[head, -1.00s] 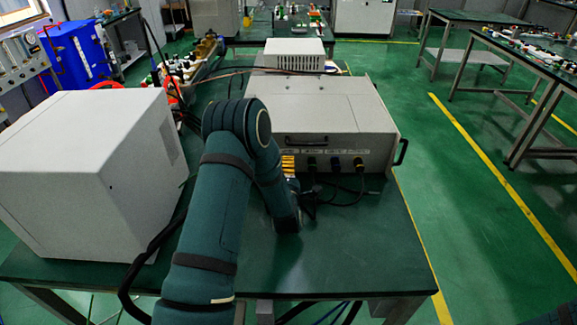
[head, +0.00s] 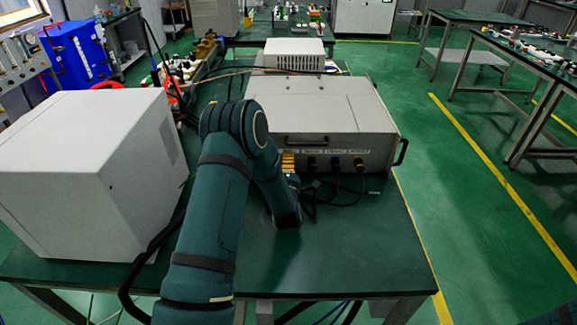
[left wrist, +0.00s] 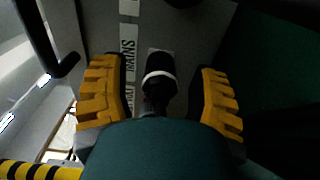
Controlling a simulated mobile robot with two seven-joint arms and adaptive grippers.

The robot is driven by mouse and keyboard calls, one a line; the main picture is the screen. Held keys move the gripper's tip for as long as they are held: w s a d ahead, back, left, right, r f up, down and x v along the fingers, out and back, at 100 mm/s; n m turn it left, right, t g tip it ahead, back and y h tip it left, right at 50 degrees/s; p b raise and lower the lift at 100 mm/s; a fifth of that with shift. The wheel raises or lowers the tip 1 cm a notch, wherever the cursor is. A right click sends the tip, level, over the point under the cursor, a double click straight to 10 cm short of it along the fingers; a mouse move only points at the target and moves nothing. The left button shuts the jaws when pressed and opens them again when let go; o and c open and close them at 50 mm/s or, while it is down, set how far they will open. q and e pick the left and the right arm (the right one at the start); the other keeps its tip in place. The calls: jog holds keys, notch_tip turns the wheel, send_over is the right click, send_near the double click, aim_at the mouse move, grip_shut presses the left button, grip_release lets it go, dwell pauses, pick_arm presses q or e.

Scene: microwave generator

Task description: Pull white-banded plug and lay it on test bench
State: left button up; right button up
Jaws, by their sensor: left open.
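The white-banded plug (left wrist: 159,82) is black with a white ring. It sits at the front panel of the grey generator box (head: 335,150), in the middle of the left wrist view. My left gripper (left wrist: 160,95) is open, with one yellow finger on each side of the plug and a visible gap to both. In the head view my left gripper (head: 289,165) is at the left part of the front panel, mostly hidden by my arm, and the banded plug cannot be made out. The test bench (head: 355,235) has a dark green top. My right gripper is not in view.
Other plugs with black cables (head: 335,165) sit on the panel to the right of my gripper. A large light-grey box (head: 90,170) stands on the bench at the left. The bench top in front of the generator and toward the right is clear.

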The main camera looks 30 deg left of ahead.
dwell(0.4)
pick_arm(q)
grip_shut()
jog(key=shift+v, duration=2.95)
jog(key=shift+f, duration=0.2)
jog(key=shift+f, duration=0.35)
jog(key=shift+f, duration=0.65)
